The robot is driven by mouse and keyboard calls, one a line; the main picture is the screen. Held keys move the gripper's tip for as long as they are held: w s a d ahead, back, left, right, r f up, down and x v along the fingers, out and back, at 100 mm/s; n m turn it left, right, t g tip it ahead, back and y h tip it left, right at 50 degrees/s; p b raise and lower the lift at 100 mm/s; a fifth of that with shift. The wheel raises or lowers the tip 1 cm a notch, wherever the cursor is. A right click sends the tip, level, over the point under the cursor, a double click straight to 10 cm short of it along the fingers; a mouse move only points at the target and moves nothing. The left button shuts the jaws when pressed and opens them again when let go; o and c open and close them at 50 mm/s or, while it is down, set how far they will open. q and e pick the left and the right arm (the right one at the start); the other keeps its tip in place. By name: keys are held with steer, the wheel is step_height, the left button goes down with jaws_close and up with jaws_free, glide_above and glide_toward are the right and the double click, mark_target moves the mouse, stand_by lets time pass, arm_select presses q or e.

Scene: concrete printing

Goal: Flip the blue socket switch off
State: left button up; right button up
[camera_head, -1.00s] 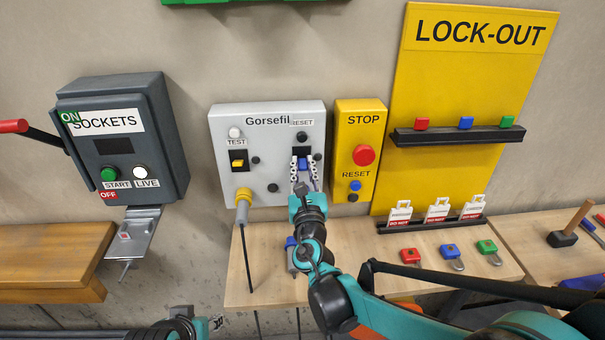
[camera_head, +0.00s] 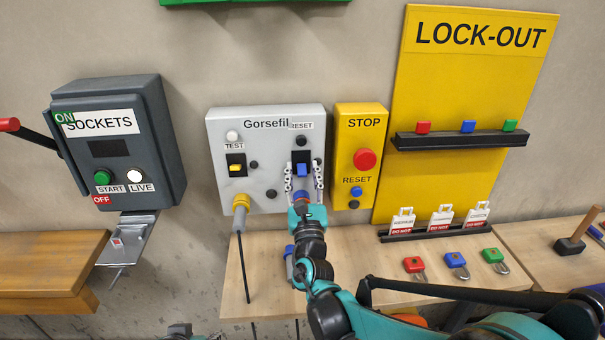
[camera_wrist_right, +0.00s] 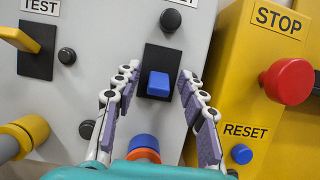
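The blue switch (camera_head: 302,170) is a rocker on a black plate on the grey Gorsefil panel (camera_head: 228,128), under a RESET label. In the right wrist view the blue switch (camera_wrist_right: 158,84) stands out clearly. My right gripper (camera_head: 303,172) is open, with one finger on each side of the switch plate. A blue-and-orange round fitting (camera_wrist_right: 144,145) sits below the switch, partly hidden by my gripper. My left gripper (camera_head: 180,332) barely shows at the bottom edge.
A yellow switch (camera_head: 237,168) and a yellow plug (camera_head: 241,202) with cable are left of the blue switch. The yellow STOP box (camera_head: 343,150) with its red button (camera_head: 365,159) is close on the right. A bench (camera_head: 400,248) with padlocks lies below.

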steer(key=v, duration=1.2)
steer(key=s+d+f+m+g+h, duration=0.2)
steer(key=d+f+m+g+h, duration=0.25)
steer(key=d+m, duration=0.55)
steer(key=s+d+f+m+g+h, duration=0.25)
steer(key=d+m+g, duration=0.25)
steer(key=d+m, duration=0.5)
steer(key=s+a+f+m+g+y, duration=0.5)
steer(key=s+f+m, duration=0.5)
steer(key=m, duration=0.6)
steer(key=s+a+y, duration=0.2)
steer(key=a, duration=0.1)
steer(key=shift+s+g, duration=0.35)
